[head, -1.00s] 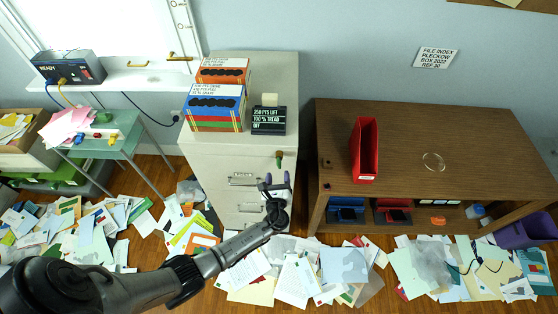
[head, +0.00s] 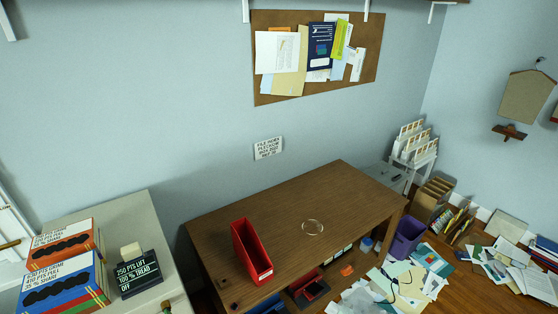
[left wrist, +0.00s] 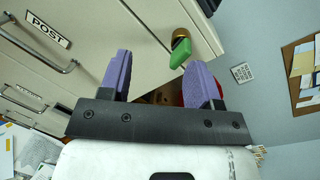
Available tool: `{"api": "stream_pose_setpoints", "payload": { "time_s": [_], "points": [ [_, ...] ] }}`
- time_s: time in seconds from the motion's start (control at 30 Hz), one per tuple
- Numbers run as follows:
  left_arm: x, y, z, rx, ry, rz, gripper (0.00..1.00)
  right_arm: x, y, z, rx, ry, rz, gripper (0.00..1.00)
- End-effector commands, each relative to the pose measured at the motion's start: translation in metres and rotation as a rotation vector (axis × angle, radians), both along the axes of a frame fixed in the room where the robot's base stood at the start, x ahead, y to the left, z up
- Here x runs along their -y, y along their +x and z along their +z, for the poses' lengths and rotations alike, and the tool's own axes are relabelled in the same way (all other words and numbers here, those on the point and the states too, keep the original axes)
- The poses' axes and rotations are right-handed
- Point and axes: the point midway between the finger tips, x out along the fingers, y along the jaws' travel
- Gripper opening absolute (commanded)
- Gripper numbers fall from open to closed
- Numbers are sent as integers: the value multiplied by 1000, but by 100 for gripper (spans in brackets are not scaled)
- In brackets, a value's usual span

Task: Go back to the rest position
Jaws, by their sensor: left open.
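My left gripper (left wrist: 162,85) shows in the left wrist view with its two purple fingers apart and nothing between them. Beyond the fingertips is the filing cabinet (left wrist: 110,50) with a drawer marked POST. A green-headed key (left wrist: 180,53) sits in a brass lock near the cabinet's edge, just past the right finger and apart from it. In the head view neither gripper shows. My right gripper is in no view.
The cabinet top (head: 110,215) holds boxes (head: 62,285) and a black sign (head: 138,275). Papers (head: 405,285) litter the floor. A purple bin (head: 407,236) stands beside the desk.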

Motion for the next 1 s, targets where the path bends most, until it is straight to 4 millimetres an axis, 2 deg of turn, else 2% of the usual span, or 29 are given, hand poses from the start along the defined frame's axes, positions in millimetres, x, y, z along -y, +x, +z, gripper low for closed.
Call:
{"api": "stream_pose_setpoints", "payload": {
  "time_s": [0.13, 0.27, 0.37, 0.47, 0.6, 0.67, 0.8, 0.9, 1.0],
  "points": [
    [-5, -10, 14, 226, -368, 194, 57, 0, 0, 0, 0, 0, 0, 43],
    [4, -14, 38, 418, -719, 354, 57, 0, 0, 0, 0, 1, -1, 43],
    [22, -18, 64, 538, -1021, 466, 57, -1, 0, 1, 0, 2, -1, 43],
    [49, -36, 92, 579, -1323, 566, 57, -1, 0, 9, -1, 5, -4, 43],
    [91, -81, 133, 507, -1663, 651, 57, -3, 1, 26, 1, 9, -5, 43],
    [107, -105, 152, 446, -1771, 659, 57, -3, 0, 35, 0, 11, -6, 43],
    [132, -169, 198, 326, -1949, 653, 57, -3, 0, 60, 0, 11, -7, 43],
    [132, -207, 210, 302, -1962, 687, 57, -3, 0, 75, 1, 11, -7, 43],
    [129, -239, 204, 266, -1932, 762, 57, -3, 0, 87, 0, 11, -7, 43]
  ]
}}
